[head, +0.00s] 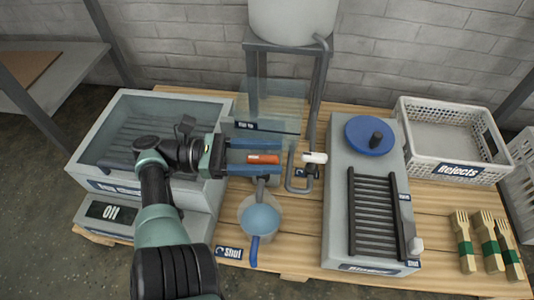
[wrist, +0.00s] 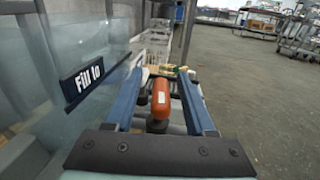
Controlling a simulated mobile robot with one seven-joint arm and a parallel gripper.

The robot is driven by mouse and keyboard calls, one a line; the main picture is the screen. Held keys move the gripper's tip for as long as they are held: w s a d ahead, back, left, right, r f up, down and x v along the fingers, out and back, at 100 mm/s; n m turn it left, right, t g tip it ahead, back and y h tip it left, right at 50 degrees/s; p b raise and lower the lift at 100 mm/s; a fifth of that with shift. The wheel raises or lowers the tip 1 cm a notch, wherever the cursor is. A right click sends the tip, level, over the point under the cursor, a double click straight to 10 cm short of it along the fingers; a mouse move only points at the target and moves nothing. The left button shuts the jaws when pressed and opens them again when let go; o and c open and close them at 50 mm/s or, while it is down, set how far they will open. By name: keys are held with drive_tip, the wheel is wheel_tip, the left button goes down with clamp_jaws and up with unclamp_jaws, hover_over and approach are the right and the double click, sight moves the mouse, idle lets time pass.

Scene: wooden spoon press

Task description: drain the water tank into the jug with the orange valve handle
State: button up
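The orange valve handle (head: 263,158) lies level, and it also shows in the wrist view (wrist: 161,98). My gripper (head: 262,157) is open, with one blue finger on each side of the handle and visible gaps to it in the wrist view (wrist: 168,100). The clear-walled water tank (head: 275,100) stands behind the valve and bears a "Fill to" label (wrist: 86,80). The jug (head: 261,218), round with a blue handle, stands below a grey spout (head: 261,186). Its inside looks light blue; I cannot tell how much water it holds.
A grey basin (head: 108,125) is at left. A grey unit with a blue round lid (head: 370,135) and black slats is right of the jug. A white "Rejects" crate (head: 408,145) and several wooden forks (head: 491,243) are farther right. A white drum (head: 292,18) stands behind on a frame.

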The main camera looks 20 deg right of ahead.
sight(267, 157)
drive_tip(key=shift+s, duration=0.1)
wheel_tip(267, 157, up, 10)
drive_tip(key=p, duration=0.7)
drive_tip(key=shift+p, duration=0.35)
